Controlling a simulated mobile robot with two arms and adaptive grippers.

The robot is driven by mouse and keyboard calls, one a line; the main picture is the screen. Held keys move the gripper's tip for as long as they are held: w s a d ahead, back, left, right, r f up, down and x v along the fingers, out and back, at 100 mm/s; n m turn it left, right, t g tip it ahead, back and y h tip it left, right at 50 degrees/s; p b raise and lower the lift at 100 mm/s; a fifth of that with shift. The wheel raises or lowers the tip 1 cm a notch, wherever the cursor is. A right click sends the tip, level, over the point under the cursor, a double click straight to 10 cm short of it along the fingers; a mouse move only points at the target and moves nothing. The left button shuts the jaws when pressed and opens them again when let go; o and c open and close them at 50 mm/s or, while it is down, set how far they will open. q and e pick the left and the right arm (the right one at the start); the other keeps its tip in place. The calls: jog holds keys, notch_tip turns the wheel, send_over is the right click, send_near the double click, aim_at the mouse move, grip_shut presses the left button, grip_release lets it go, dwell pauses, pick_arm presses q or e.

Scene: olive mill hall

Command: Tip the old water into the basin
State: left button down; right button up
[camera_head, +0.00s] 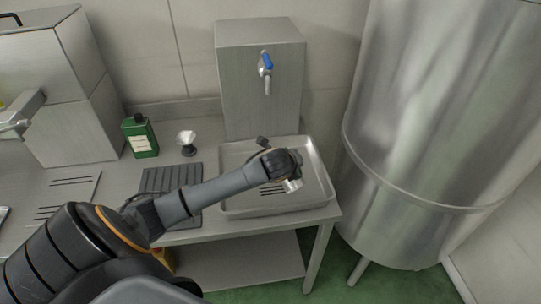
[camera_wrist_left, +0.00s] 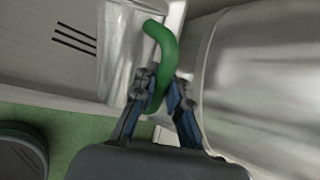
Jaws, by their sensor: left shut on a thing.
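My left gripper (camera_head: 284,166) is over the steel basin (camera_head: 232,153) on the counter. In the left wrist view the gripper (camera_wrist_left: 160,90) is shut on the green curved handle (camera_wrist_left: 163,42) of a pale, shiny jug (camera_wrist_left: 118,45). The jug is cut off by the top of that view. In the head view only a small pale piece of it (camera_head: 292,186) shows below the gripper; the rest is hidden. I cannot tell its tilt or see any water. The basin's slots (camera_wrist_left: 75,40) also show in the wrist view. My right gripper is out of view.
A tap with a blue lever (camera_head: 266,66) sticks out from a steel box behind the basin. A green bottle (camera_head: 140,137), a small metal-topped tool (camera_head: 187,142) and a dark ribbed mat (camera_head: 158,179) are left of it. A large steel tank (camera_head: 430,110) stands close on the right.

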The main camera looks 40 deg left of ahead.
pick_arm(q)
jog(key=r, duration=0.4)
jog(key=shift+d+r+b, duration=0.1)
jog(key=shift+d+b, duration=0.3)
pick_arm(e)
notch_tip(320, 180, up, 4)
pick_arm(q)
jog(key=shift+s+d+m+t+y, duration=0.15)
jog(key=shift+d+m+t+y, duration=0.15)
jog(key=shift+y, duration=0.2)
jog(key=shift+s+d+f+y+b, duration=0.1)
jog(key=shift+d+f+y+b, duration=0.2)
jog(key=shift+b, duration=0.15)
jog(key=shift+s+d+f+m+t+y+b, duration=0.1)
jog(key=shift+d+f+m+t+y+b, duration=0.3)
jog(key=shift+f+m+t+y+b, duration=0.15)
jog(key=s+d+f+m+t+y+b, duration=0.1)
jog(key=d+f+m+t+y+b, duration=0.3)
jog(key=f+b, duration=0.3)
jog(key=shift+s+d+f+b, duration=0.15)
jog(key=shift+s+d+b, duration=0.45)
jog(key=shift+b, duration=1.1)
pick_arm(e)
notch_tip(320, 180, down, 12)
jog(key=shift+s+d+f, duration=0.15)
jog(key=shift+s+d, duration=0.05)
